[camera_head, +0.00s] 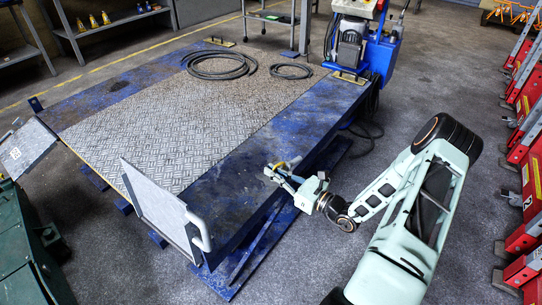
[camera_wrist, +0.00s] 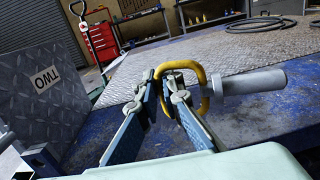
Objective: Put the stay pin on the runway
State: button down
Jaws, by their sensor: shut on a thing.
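The stay pin (camera_wrist: 255,82) is a grey cylinder with a yellow loop handle (camera_wrist: 207,77). My gripper (camera_wrist: 167,80) is shut on the stay pin by its yellow loop, with the grey shaft pointing right in the wrist view. In the head view my gripper (camera_head: 279,171) is at the near right edge of the blue runway (camera_head: 215,184), and a bit of the yellow loop shows there. The pin appears over or close to the runway's blue surface. I cannot tell whether it touches it.
A chequer-plate ramp flap (camera_head: 160,205) stands tilted up at the near end; another flap (camera_wrist: 43,105) marked TWO shows in the wrist view. Black hoses (camera_head: 222,64) lie on the chequer plate. A blue power unit (camera_head: 385,45) stands at the far right. The near blue strip is clear.

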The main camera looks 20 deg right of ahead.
jog(key=w+a+f+b, duration=0.1)
jog(key=w+a+f, duration=0.1)
jog(key=a, duration=0.1)
jog(key=w+a+f+b, duration=0.1)
jog(key=w+a+f, duration=0.1)
jog(key=a+f, duration=0.1)
jog(key=w+a+f+b, duration=0.1)
jog(key=w+a+f, duration=0.2)
jog(key=shift+a+f, duration=0.2)
jog(key=shift+a, duration=0.2)
jog(key=shift+w+a+f+b, duration=0.25)
jog(key=shift+a+f+b, duration=0.05)
jog(key=shift+f+b, duration=0.1)
jog(key=shift+a+f+b, duration=0.1)
jog(key=shift+f+b, duration=0.55)
jog(key=shift+f, duration=0.95)
jog(key=shift+f, duration=0.2)
jog(key=c, duration=2.1)
grip_release()
jog(key=shift+r, duration=0.1)
